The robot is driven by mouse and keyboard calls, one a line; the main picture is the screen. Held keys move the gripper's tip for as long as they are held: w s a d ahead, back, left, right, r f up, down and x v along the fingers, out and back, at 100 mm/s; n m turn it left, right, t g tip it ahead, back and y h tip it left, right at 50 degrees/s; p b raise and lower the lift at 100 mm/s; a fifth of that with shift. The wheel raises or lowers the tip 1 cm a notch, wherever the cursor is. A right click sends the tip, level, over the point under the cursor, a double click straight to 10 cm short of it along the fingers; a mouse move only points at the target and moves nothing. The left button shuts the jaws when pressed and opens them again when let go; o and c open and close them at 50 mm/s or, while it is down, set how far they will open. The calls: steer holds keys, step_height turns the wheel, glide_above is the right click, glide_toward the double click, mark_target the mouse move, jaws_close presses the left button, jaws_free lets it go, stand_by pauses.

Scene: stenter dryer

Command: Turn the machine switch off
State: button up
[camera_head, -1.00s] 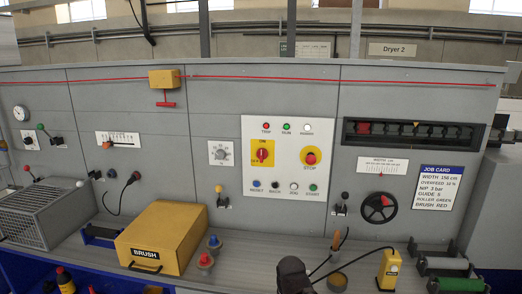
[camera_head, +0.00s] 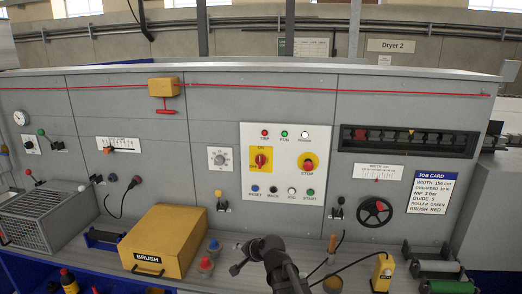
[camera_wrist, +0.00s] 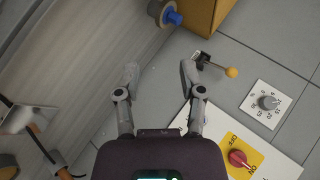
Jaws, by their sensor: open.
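The machine switch (camera_head: 261,160) is a red rotary knob on a yellow ON/OFF plate, on the white control panel (camera_head: 292,197) of the grey machine front. Its handle looks upright, toward the ON mark. The switch also shows at the lower right of the wrist view (camera_wrist: 240,159). My gripper (camera_head: 237,257) is low in front of the machine, below the panel and apart from the switch. In the wrist view my gripper (camera_wrist: 160,72) has its two fingers spread with nothing between them.
A red STOP button (camera_head: 308,165) on yellow is right of the switch. A dial (camera_head: 220,158) and yellow-tipped lever (camera_head: 220,200) are left of the panel. A yellow BRUSH box (camera_head: 165,240) and blue-topped knob (camera_head: 213,246) stand on the ledge below.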

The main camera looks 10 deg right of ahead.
steer(key=w+r+m+t+p, duration=0.6)
steer(key=w+r+m, duration=0.45)
steer(key=r, duration=0.45)
steer(key=m+t+h+p, duration=0.35)
steer(key=m+h, duration=0.75)
steer(key=m, duration=1)
glide_toward(260, 156)
steer(key=v, duration=0.3)
steer(key=shift+a+r+g, duration=0.2)
steer(key=shift+r+g, duration=0.05)
steer(key=shift+g, duration=0.1)
steer(key=shift+w, duration=0.2)
steer(key=x, duration=1.3)
steer(key=shift+w+d, duration=0.2)
steer(key=shift+d, duration=0.05)
